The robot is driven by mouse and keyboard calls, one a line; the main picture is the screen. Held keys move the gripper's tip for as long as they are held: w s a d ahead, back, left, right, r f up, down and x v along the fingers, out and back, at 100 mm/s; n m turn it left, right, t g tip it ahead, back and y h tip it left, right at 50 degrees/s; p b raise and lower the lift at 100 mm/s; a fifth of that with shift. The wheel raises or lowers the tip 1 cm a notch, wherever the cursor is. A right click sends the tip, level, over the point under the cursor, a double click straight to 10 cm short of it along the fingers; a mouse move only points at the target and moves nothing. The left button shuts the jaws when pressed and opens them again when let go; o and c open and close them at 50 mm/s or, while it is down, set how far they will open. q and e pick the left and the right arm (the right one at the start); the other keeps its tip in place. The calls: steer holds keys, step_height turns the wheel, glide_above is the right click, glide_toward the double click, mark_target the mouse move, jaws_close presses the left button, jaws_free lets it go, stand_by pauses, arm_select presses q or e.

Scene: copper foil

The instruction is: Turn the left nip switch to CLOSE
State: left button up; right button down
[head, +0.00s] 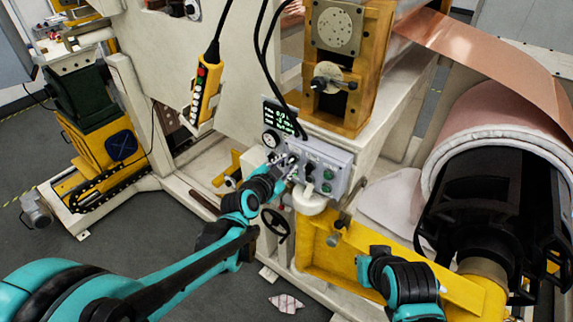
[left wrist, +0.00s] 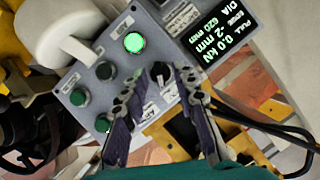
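The grey control panel (head: 338,165) on the machine front carries black rotary switches and green buttons. My left gripper (head: 286,163) is at the panel's left part, just in front of its face. In the left wrist view, its two fingers (left wrist: 172,74) are apart, on either side of a small black switch knob (left wrist: 167,90). I cannot tell if they touch it, and the knob's label and setting are not readable. My right arm's end (head: 385,262) is low at the right, away from the panel; its fingers are not clear.
Green buttons (left wrist: 134,42) lie beside the switch. A yellow pendant (head: 206,92) hangs left. Black cables (head: 268,60) hang above. A handwheel (head: 276,224) is below.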

arm_select(q)
steer(key=shift+w+d+f, duration=0.2)
steer(key=shift+w+d, duration=0.1)
steer(key=shift+w, duration=0.2)
jaws_close()
